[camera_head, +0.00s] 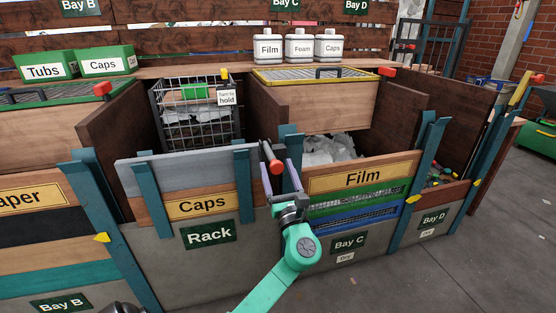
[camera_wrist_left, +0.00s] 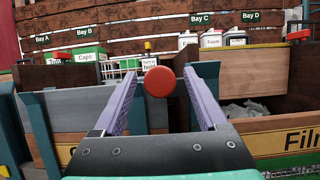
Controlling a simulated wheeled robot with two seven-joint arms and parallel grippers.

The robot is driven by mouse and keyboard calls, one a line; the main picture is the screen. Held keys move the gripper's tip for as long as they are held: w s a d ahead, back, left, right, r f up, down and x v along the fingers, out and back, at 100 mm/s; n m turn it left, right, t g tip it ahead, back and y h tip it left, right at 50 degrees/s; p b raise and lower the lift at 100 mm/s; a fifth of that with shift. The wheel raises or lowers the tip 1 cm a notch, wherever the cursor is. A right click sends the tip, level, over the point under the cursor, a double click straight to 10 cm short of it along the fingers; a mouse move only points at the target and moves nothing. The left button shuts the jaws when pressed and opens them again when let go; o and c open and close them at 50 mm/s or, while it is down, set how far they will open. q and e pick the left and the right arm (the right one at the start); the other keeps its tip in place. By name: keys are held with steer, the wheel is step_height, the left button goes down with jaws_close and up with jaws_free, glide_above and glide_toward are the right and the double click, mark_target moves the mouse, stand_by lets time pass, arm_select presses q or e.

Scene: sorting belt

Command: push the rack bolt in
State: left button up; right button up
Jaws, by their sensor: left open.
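The rack bolt shows as a red round-ended knob (camera_head: 271,158) at the right end of the Rack bay front, beside a blue upright. My left gripper (camera_head: 278,168) is open, its two purple fingers pointing at the bay front. In the left wrist view the red knob (camera_wrist_left: 159,82) appears between the fingers, with a gap on both sides. The fingers are not closed on it. The bolt's shaft behind the knob is hidden, so how far it sticks out cannot be told. My right gripper is not in view.
A wire basket (camera_head: 197,128) with a "hold" tag (camera_head: 227,97) stands behind the Rack front board (camera_head: 203,168). The Film bay's labelled board (camera_head: 362,178) and a blue post (camera_head: 412,170) stand to the right. Grey floor (camera_head: 420,270) is open at right.

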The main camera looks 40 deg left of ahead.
mark_target(274, 159)
arm_select(q)
steer(key=x, duration=0.4)
steer(key=shift+c, duration=0.3)
steer(key=shift+f, duration=0.1)
jaws_close()
steer(key=shift+f, duration=0.1)
stand_by(0.9)
